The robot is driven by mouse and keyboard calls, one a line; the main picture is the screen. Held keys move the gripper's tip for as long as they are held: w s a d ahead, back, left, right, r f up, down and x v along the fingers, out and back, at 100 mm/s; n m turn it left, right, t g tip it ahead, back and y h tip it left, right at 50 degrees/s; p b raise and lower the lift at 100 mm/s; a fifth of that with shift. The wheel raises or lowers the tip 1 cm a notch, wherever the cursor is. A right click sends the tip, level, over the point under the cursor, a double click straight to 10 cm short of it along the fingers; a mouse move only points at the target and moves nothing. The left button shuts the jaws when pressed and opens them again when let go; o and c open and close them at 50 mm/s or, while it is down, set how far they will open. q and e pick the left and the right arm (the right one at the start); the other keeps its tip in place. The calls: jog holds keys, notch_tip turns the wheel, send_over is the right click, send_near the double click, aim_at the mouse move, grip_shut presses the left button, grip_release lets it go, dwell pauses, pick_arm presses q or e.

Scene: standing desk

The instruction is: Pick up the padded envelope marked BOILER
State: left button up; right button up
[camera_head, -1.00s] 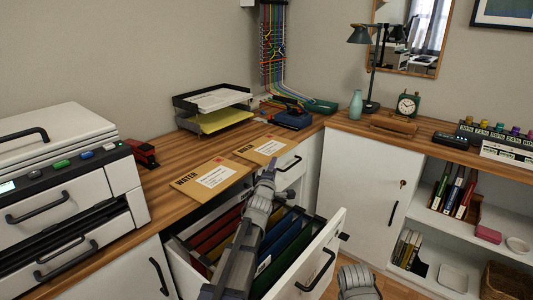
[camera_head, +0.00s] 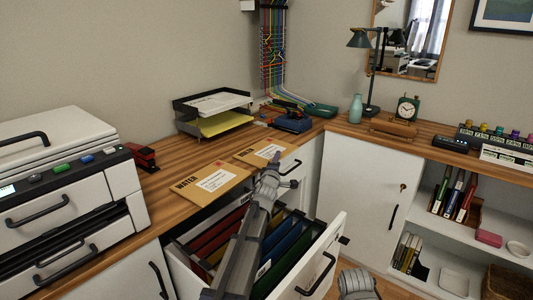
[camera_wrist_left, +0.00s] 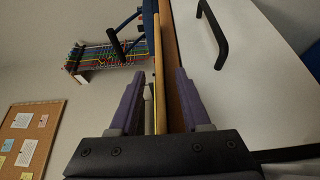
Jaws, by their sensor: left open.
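Two tan padded envelopes lie flat at the desk's front edge, above the open drawer. The nearer envelope (camera_head: 211,184) reads WATER and has a white label. The farther envelope (camera_head: 258,150) also has a white label; its marking is too small to read and my gripper covers its right part. My left gripper (camera_head: 282,166) is open at the front edge of the farther envelope. In the left wrist view the open fingers (camera_wrist_left: 159,80) stand either side of a thin yellow-tan envelope edge (camera_wrist_left: 158,50), with gaps visible.
The open drawer (camera_head: 335,236) with coloured hanging files lies under my left arm. A printer (camera_head: 60,190) and red stapler (camera_head: 143,157) stand left. A letter tray (camera_head: 214,112) stands behind the envelopes. A lamp (camera_head: 371,70) and clock (camera_head: 407,109) stand farther right.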

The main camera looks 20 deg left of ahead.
pick_arm(q)
jog(key=shift+c, duration=0.4)
grip_shut()
